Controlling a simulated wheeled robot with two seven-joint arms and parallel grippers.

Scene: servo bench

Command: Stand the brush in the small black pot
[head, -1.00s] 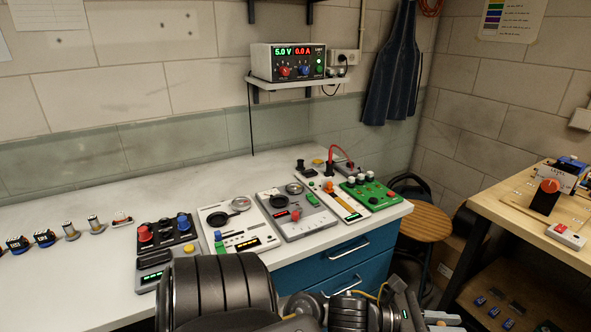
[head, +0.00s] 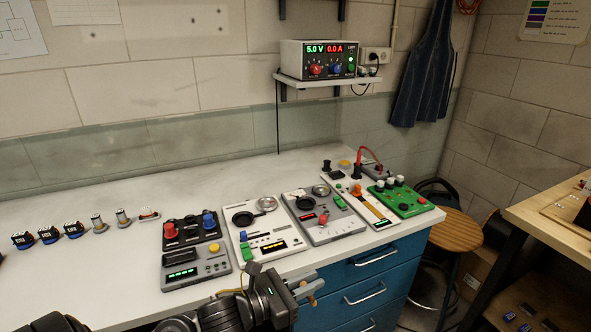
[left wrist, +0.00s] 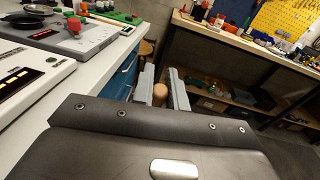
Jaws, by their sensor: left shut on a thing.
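My left gripper (head: 309,287) is in front of the bench's front edge, beside the blue drawers. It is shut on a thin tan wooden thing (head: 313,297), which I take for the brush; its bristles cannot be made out. In the left wrist view the brush's rounded brown end (left wrist: 160,92) shows between the two grey fingers (left wrist: 162,88). A small black upright thing (head: 327,166) stands at the back right of the bench; it may be the small black pot, but it is too small to tell. My right gripper is not in view.
Several control panels, one white (head: 262,247) and one green (head: 405,206), cover the bench's right half. Servos (head: 48,235) stand in a row at the left. A power supply (head: 319,60) sits on a wall shelf. A stool (head: 455,229) stands beyond the drawers (head: 365,292). The bench's back is clear.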

